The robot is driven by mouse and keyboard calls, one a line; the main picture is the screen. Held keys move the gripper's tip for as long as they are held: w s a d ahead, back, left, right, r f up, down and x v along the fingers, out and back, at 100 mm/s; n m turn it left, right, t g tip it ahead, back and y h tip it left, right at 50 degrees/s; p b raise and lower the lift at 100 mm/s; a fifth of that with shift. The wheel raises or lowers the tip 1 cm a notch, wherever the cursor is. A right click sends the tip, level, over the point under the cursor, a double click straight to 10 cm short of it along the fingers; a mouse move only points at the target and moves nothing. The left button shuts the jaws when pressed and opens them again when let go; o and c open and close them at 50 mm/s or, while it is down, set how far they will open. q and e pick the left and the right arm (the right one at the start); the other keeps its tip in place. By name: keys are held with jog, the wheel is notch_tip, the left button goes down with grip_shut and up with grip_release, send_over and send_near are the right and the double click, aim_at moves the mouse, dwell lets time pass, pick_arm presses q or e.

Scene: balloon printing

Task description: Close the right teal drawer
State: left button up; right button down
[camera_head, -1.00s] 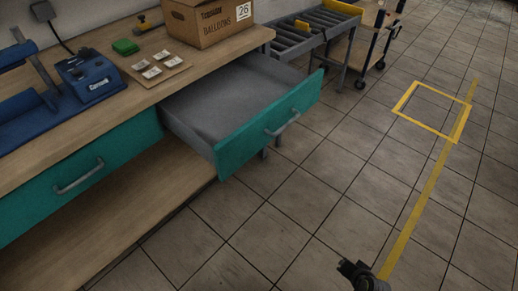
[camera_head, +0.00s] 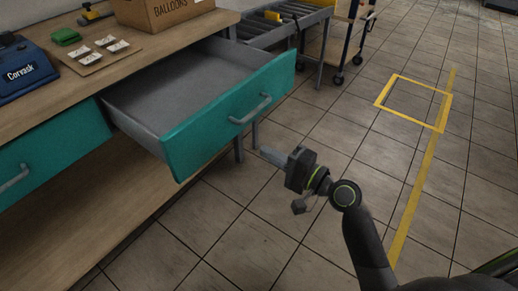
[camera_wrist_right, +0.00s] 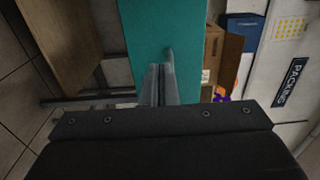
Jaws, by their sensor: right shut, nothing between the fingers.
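The right teal drawer (camera_head: 232,116) is pulled well out of the workbench in the head view, and its grey inside looks empty. Its grey bar handle (camera_head: 250,108) is on the teal front. My right gripper (camera_head: 265,152) is shut and empty, a little in front of and below the handle, with its fingers pointing toward the drawer front. In the right wrist view the shut fingers (camera_wrist_right: 160,84) point at the teal front (camera_wrist_right: 150,25), with part of the handle (camera_wrist_right: 169,55) just beyond the tips. Whether they touch cannot be told. My left gripper is out of view.
The left teal drawer (camera_head: 45,150) is shut. On the wooden benchtop (camera_head: 40,110) are a cardboard balloon box (camera_head: 160,12), a blue device (camera_head: 22,70) and a card with small pieces (camera_head: 103,48). A roller conveyor (camera_head: 285,25) and cart stand behind. The tiled floor at right is clear.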

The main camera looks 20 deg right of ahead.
aim_at(223, 129)
jog(key=x, duration=1.1)
jog(key=shift+w+a+b, duration=0.1)
jog(key=shift+b, duration=0.3)
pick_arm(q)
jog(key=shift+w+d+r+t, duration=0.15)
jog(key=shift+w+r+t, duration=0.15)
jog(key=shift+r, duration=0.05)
pick_arm(e)
jog(key=shift+w+a, duration=0.3)
jog(key=shift+w, duration=0.1)
